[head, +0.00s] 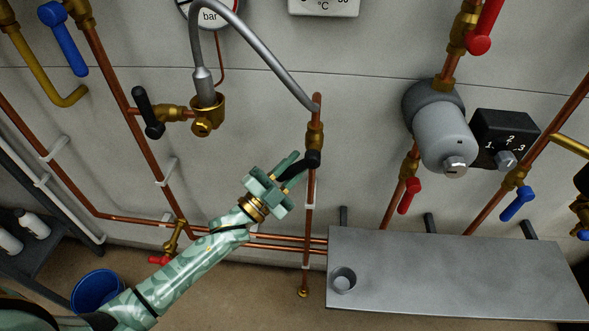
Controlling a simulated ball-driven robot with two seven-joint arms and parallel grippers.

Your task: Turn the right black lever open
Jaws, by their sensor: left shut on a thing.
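The right black lever (313,158) sits on a brass valve (315,135) on a vertical copper pipe in the middle of the head view. Its handle points down to the left, at an angle to the pipe. My left gripper (288,175) is shut on this lever, and its fingers hide part of the handle. The left black lever (148,112) is on another brass valve to the upper left, and nothing touches it. My right gripper is not in view.
A grey hose (262,48) arches between the two valves. A grey shelf (450,270) with a small grey cup (342,280) juts out at the lower right. A grey pump (440,130) is at the right. A blue bucket (97,290) stands at the lower left.

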